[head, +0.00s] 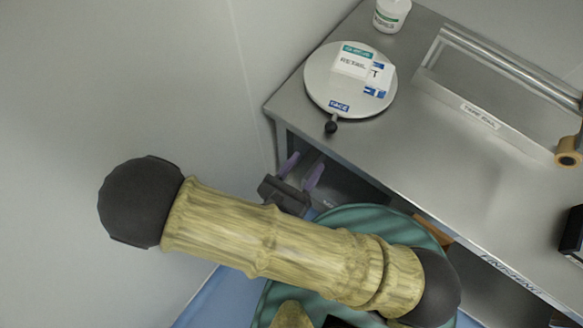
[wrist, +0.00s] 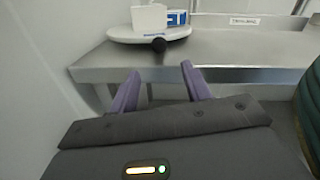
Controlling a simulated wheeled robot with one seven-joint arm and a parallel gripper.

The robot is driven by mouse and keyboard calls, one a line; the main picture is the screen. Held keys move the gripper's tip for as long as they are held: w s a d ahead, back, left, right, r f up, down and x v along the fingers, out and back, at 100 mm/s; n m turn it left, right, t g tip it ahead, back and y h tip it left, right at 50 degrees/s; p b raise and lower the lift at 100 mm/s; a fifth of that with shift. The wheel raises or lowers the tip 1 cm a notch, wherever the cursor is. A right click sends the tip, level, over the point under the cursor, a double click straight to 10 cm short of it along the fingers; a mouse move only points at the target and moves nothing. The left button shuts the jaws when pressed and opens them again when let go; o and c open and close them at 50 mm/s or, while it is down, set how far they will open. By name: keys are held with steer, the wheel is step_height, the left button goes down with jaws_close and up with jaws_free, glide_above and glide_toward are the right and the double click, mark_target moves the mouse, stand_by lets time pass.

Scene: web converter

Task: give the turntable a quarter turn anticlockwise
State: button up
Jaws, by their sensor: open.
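The turntable (head: 321,93) is a round, pale grey disc near the left corner of the steel table. A black knob (head: 331,127) sticks out from its front edge, beside a blue label on the disc. White boxes (head: 352,61) with teal and blue labels stand on the disc. The turntable (wrist: 122,36) and its knob (wrist: 158,45) also show in the wrist view. My gripper (head: 302,171) has purple fingers, open and empty, in front of the table's edge, apart from the knob. In the wrist view my gripper (wrist: 158,84) is below and short of the knob.
The steel table (head: 420,150) has a rail (head: 505,65) at the back right and a tan roll (head: 568,150) at the right. A white tub (head: 391,14) stands behind the turntable. A pale wall (head: 245,60) is close on the left. The tabletop's middle is clear.

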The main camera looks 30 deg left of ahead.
steer(key=shift+s+a, duration=0.15)
steer(key=shift+s, duration=1.05)
steer(key=shift+s+a, duration=0.15)
steer(key=shift+s, duration=1)
steer(key=shift+c, duration=1.3)
steer(key=shift+w+d+r+m+h, duration=0.15)
steer(key=shift+w+r+m+h, duration=0.05)
steer(key=shift+r+m+h, duration=0.1)
steer(key=c, duration=0.4)
steer(key=w+r+m+g+h+p, duration=0.1)
steer(key=h, duration=0.1)
steer(key=d+m+g+h+p, duration=0.1)
steer(key=m+p, duration=0.1)
steer(key=w+d+r+m+g+h+p, duration=0.1)
steer(key=m+g+h+p, duration=0.1)
steer(key=shift+w+d+r+h, duration=0.25)
steer(key=shift+w+r+h, duration=0.05)
steer(key=shift+r, duration=0.05)
jaws_close()
steer(key=w+a+r+m+g+y+p, duration=0.2)
steer(key=w+a+r+m+g+p, duration=0.1)
steer(key=w+m+g+p, duration=0.4)
steer(key=w+a+r+m+g+y+p, duration=0.3)
steer(key=w+a+r+m+g+p, duration=0.1)
steer(key=w+r+m+g+p, duration=0.2)
steer(key=shift+w+r+m+g+p, duration=0.3)
steer(key=shift+w+m+g+p, duration=0.3)
steer(key=shift+w+m+p, duration=0.45)
